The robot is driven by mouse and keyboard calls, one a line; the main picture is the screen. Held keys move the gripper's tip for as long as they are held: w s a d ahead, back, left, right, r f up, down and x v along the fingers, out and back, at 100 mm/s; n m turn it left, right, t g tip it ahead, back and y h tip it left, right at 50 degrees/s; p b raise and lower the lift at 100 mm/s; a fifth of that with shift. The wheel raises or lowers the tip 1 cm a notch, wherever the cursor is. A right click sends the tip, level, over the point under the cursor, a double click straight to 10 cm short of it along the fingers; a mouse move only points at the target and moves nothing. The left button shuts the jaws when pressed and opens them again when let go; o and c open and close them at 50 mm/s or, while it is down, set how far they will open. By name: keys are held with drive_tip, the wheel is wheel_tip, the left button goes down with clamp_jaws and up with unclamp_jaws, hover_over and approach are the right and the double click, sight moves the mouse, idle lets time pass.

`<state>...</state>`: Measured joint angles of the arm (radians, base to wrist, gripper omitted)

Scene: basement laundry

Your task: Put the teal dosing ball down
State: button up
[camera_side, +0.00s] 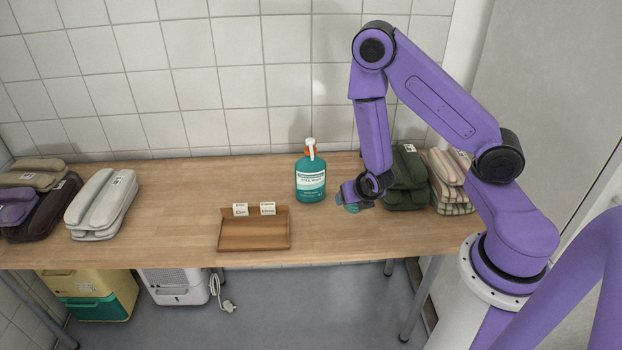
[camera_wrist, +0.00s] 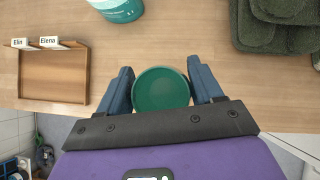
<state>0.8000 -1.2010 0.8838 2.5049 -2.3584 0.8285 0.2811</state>
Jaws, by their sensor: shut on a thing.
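The teal dosing ball (camera_wrist: 161,89) shows in the wrist view as a round green-teal cup shape between the two blue fingers. My gripper (camera_wrist: 160,92) is shut on it, one finger on each side. In the side view my gripper (camera_side: 354,204) is low over the table, right of the teal bottle, and mostly hides the ball. I cannot tell whether the ball touches the table. A brown tray (camera_side: 253,245) lies to the left, with two white name cards at its back edge, reading "Elin" (camera_wrist: 19,43) and "Elena" (camera_wrist: 49,41).
A teal bottle with a white pump (camera_side: 311,181) stands between tray and gripper, toward the back. Folded dark green towels (camera_side: 407,183) and striped towels (camera_side: 452,180) lie right of my gripper. White folded towels (camera_side: 101,204) lie at left. The wooden table (camera_side: 170,215) is bare left of the tray.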

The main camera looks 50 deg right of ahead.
sight(356, 212)
drive_tip(key=shift+s+a+r, duration=0.25)
drive_tip(key=shift+a, duration=0.3)
drive_tip(key=s+a+r, duration=0.3)
drive_tip(key=s+a, duration=0.2)
drive_tip(key=a, duration=0.1)
drive_tip(key=w+f, duration=0.3)
drive_tip(key=w, duration=0.1)
drive_tip(key=w+f, duration=0.3)
drive_tip(key=w, duration=0.2)
drive_tip(key=w+f, duration=0.3)
drive_tip(key=w, duration=0.1)
drive_tip(key=shift+w+d+f, duration=0.15)
drive_tip(key=shift+d+f, duration=0.05)
drive_tip(key=shift+f, duration=0.15)
drive_tip(key=shift+w+f, duration=0.15)
drive_tip(key=shift+f, duration=1.6)
drive_tip(key=shift+f, duration=0.1)
drive_tip(key=o, duration=1)
